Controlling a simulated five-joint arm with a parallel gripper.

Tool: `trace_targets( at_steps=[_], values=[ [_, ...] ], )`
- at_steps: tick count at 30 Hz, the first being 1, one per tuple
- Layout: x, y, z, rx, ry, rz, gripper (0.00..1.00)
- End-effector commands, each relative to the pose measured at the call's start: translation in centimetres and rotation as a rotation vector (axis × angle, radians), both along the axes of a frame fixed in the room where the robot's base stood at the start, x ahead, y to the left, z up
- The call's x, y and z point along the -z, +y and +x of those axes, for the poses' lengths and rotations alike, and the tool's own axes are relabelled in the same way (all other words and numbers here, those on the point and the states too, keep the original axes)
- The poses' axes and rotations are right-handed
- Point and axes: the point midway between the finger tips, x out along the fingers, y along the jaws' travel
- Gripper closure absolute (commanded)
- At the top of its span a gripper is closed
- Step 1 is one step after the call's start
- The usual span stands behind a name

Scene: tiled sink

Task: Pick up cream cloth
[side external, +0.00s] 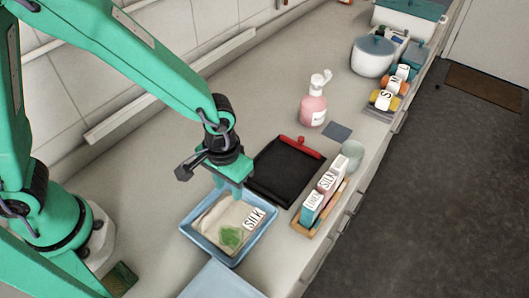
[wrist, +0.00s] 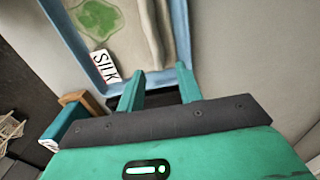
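The cream cloth (side external: 212,217) lies rumpled in a shallow blue tray (side external: 187,232), and its folds also show in the wrist view (wrist: 152,32). My gripper (side external: 235,194) is over the tray's far edge, pointing down. In the wrist view the two green fingers (wrist: 160,76) stand apart with nothing between them, near the end of the cloth. I cannot tell the exact height of the fingertips above the cloth.
A black tray with a red handle (side external: 283,170) is just beyond the blue tray. A wooden rack of labelled cartons (side external: 325,195) stands right of it, near the counter edge. A pink pump bottle (side external: 313,108) stands farther back. The counter behind my gripper is clear.

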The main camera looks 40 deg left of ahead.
Motion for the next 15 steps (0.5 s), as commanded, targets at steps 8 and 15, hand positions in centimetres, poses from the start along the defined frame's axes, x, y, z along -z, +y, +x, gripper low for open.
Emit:
trace_targets(
  at_steps=[8, 15],
  values=[
    [1.7, 0.0, 0.0, 0.000, 0.000, 0.000, 0.65],
    [1.7, 0.0, 0.0, 0.000, -0.001, -0.001, 0.65]
  ],
)
